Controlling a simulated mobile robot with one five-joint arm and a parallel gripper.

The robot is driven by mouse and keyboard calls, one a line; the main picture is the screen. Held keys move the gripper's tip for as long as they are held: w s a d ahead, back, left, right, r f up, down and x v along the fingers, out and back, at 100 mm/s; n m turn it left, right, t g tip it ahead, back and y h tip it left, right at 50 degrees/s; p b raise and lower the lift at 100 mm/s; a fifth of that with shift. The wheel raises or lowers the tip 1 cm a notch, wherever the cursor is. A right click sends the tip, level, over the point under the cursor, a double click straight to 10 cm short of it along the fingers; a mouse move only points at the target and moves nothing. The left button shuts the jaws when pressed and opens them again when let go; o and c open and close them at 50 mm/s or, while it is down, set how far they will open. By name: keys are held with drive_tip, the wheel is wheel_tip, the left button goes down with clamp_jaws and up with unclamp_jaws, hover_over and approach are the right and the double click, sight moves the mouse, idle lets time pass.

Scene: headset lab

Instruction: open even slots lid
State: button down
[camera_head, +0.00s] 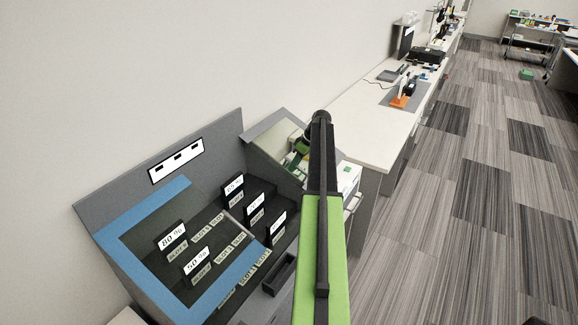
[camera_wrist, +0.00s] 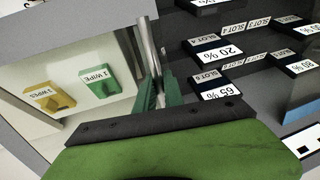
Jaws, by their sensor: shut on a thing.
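The slot station (camera_head: 225,130) is a dark grey case with stepped rows of slots and percentage cards. A blue-framed clear lid (camera_head: 130,240) lies over its left part; cards and slot labels show through it. The right slots are uncovered, with cards such as 20 % (camera_wrist: 218,52) and 65 % (camera_wrist: 220,91) in the wrist view. My gripper (camera_wrist: 160,92) is at the station's right side, its green fingers closed around the lower end of a thin metal bar (camera_wrist: 148,45). The bar's attachment is unclear. In the head view my arm partly hides the gripper (camera_head: 302,146).
Beside the slots is a pale compartment with a yellow 3 WIPES tab (camera_wrist: 50,98) and a green 1 WIPE tab (camera_wrist: 98,82). A white bench (camera_head: 360,125) with an orange-based item (camera_head: 399,101) runs beyond. Carpeted floor (camera_head: 450,200) is open at right.

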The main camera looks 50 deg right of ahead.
drive_tip(key=shift+s, duration=0.15)
drive_tip(key=c, duration=1.5)
unclamp_jaws()
drive_tip(key=shift+a, duration=0.1)
drive_tip(key=shift+o, duration=0.2)
drive_tip(key=shift+w+a, duration=0.1)
drive_tip(key=shift+w, duration=0.1)
drive_tip(key=shift+r, duration=0.1)
drive_tip(key=p+v, duration=1.6)
drive_tip(key=v, duration=0.1)
drive_tip(key=shift+s+r, duration=0.1)
